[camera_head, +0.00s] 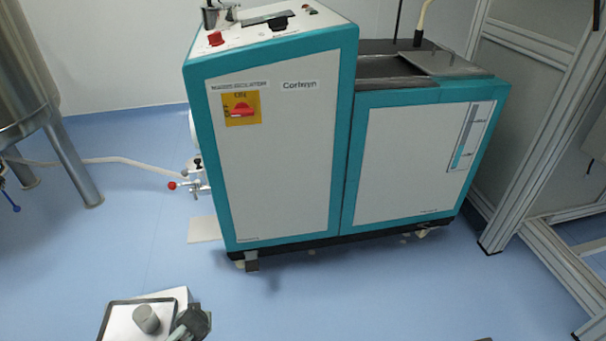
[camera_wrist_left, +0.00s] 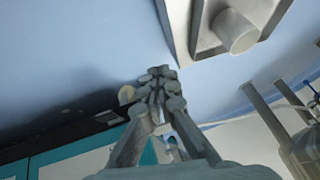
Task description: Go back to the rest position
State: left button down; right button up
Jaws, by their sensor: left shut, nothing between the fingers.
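My left gripper (camera_head: 190,322) shows at the bottom edge of the head view, beside a metal tray (camera_head: 114,326) that holds a grey cylinder (camera_head: 146,319). In the left wrist view the fingers of this gripper (camera_wrist_left: 158,85) are together with nothing between them. The tray (camera_wrist_left: 207,50) and the cylinder (camera_wrist_left: 236,31) are at the top right there, apart from the fingertips in the picture.
A teal and white machine (camera_head: 270,150) stands on the blue floor ahead, with a red-handled valve (camera_head: 188,186) and hose at its left. A steel tank (camera_head: 25,75) is at the far left. A metal frame (camera_head: 510,160) stands at the right. The floor (camera_head: 350,300) before the machine is clear.

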pick_arm(q)
jog(key=s+a+r+y, duration=0.1)
jog(key=a+r+y, duration=0.15)
jog(key=a, duration=0.95)
jog(key=a+r+y, duration=0.1)
jog(key=a+r, duration=0.3)
jog(key=a, duration=0.7)
jog(key=s+d+r+m+h, duration=0.1)
jog(key=s+d+r+m, duration=0.2)
jog(key=s+d+r, duration=0.8)
jog(key=s+d+r+m+h, duration=0.1)
jog(key=s+d+r+m, duration=0.4)
jog(key=s+r, duration=0.6)
jog(key=d+f+n+g+h, duration=0.25)
jog(key=d+n, duration=0.25)
jog(key=d, duration=0.6)
notch_tip(320, 180, down, 8)
jog(key=w+h+p, duration=0.1)
jog(key=w+p, duration=0.1)
jog(key=p, duration=0.2)
jog(key=shift+w+a+f+m, duration=0.15)
jog(key=shift+w+a+m, duration=0.15)
pick_arm(e)
jog(key=s+a+x, duration=0.1)
jog(key=x, duration=0.8)
jog(key=shift+a+f+y, duration=0.3)
jog(key=shift+a+f, duration=0.15)
jog(key=shift+f, duration=0.05)
jog(key=shift+g, duration=0.3)
jog(key=shift+c, duration=0.4)
